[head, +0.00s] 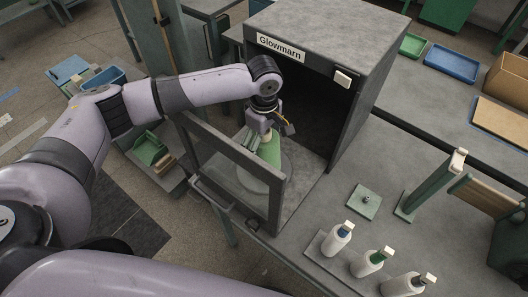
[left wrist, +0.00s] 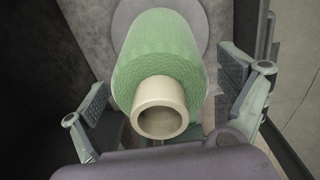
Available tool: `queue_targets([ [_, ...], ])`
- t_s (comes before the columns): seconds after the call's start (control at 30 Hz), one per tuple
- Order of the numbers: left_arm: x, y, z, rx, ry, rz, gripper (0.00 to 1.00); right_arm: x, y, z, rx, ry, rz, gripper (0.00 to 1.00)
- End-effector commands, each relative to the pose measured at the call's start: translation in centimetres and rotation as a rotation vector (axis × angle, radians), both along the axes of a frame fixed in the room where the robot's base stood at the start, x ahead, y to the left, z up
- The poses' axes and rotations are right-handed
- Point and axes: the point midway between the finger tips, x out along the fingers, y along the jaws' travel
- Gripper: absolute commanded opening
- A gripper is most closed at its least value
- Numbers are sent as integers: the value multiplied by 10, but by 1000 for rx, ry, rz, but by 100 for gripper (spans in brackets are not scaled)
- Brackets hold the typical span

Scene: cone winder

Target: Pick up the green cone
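The green cone (head: 270,151) stands on a round grey plate (head: 259,177) at the front of the cabinet, behind its open door frame. In the left wrist view the green cone (left wrist: 158,50) shows from its narrow end, with a cream tube end (left wrist: 160,107) sticking out towards the camera. My left gripper (head: 270,128) is over the top of the cone. In the left wrist view its fingers (left wrist: 168,108) are spread, one on each side of the cone, with gaps visible. My right gripper is not in view.
The cabinet (head: 335,40) is labelled "Glowmarn". Its framed door (head: 232,152) stands open near my left forearm. Several bottles (head: 372,262) stand on a tray at the table's front. A small plate with a knob (head: 364,200) and a green post stand to the right.

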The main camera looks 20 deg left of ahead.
Motion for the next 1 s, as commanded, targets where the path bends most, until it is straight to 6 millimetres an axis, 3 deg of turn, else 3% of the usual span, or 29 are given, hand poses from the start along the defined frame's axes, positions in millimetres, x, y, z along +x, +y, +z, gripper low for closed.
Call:
queue_targets([
  [0.83,0,0,1,0,0,0,37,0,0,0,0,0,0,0],
  [1.0,1,0,1,-1,-2,0,36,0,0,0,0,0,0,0],
])
